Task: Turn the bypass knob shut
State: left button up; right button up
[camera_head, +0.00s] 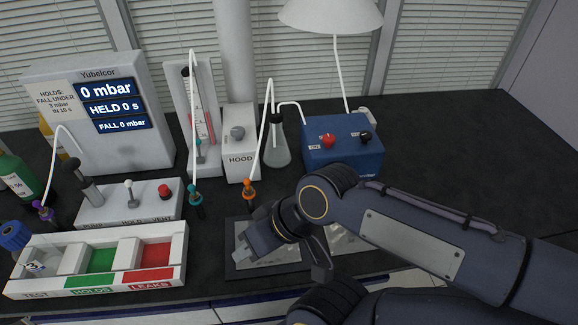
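A blue box (343,146) stands at the back right with a red knob (328,140) and a black knob (365,137) on it. The grey hood box (240,150) to its left carries a grey knob (237,132). I cannot read which knob is the bypass. My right gripper (282,262) reaches in from the right and points down over a dark tray (240,271) at the front. Its fingers look spread, with nothing seen between them. It is well in front of the knobs and touches none. My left gripper is out of view.
A Yubelcor display unit (62,110) reads 0 mbar. A flask (277,148), a red-scaled gauge (190,105) and hoses stand at the back. A sorting tray (50,288) lies front left. A lamp (331,14) overhangs the blue box. The bench at right is clear.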

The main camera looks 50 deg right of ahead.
aim_at(366, 135)
jog(key=z, duration=2.05)
